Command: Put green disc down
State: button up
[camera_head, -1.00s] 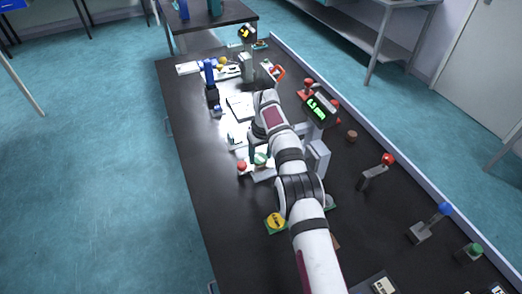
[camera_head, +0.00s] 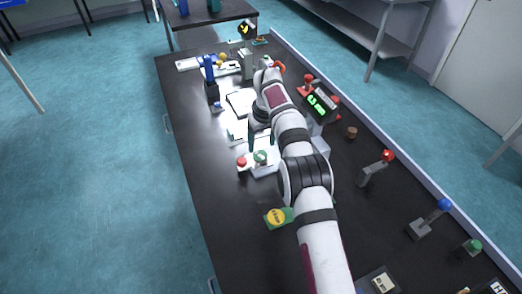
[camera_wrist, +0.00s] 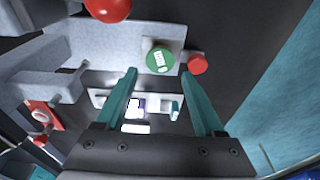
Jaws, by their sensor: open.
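A green disc (camera_wrist: 158,60) with a white label lies on a pale grey block, next to a red round knob (camera_wrist: 197,64). The green disc (camera_head: 260,156) and red knob (camera_head: 241,162) also show in the head view. My gripper (camera_wrist: 158,74) is open, its two teal fingers apart with nothing held between them. In the wrist view the disc sits just past the fingertips, and no finger visibly touches it. In the head view my gripper (camera_head: 262,142) is on the far side of the disc.
A white tray (camera_wrist: 98,98) with small items shows between my fingers in the wrist view. A red ball (camera_wrist: 108,8) is at its top. In the head view, a yellow disc on a green pad (camera_head: 278,217) lies nearer, and a green-lit display (camera_head: 320,103) stands right.

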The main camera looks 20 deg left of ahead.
aim_at(263, 160)
jog(key=s+d+r+m, duration=0.3)
jog(key=d+r, duration=0.5)
jog(key=r, duration=0.6)
jog(key=s+d+r+m, duration=0.4)
jog(key=s+d+r, duration=0.1)
jog(key=s+d, duration=0.65)
jog(key=s+d+f+m, duration=0.2)
jog(key=s+d, duration=0.1)
jog(key=s, duration=0.5)
jog(key=s+d+f+m+g, duration=0.1)
jog(key=s+d+f+m, duration=0.1)
jog(key=s, duration=0.6)
jog(key=s+d+f+m, duration=0.2)
jog(key=s+d+m, duration=0.1)
jog(key=s, duration=0.5)
jog(key=shift+d+f+m+y, duration=0.15)
jog(key=shift+d+m+y, duration=0.15)
jog(key=shift+d, duration=0.05)
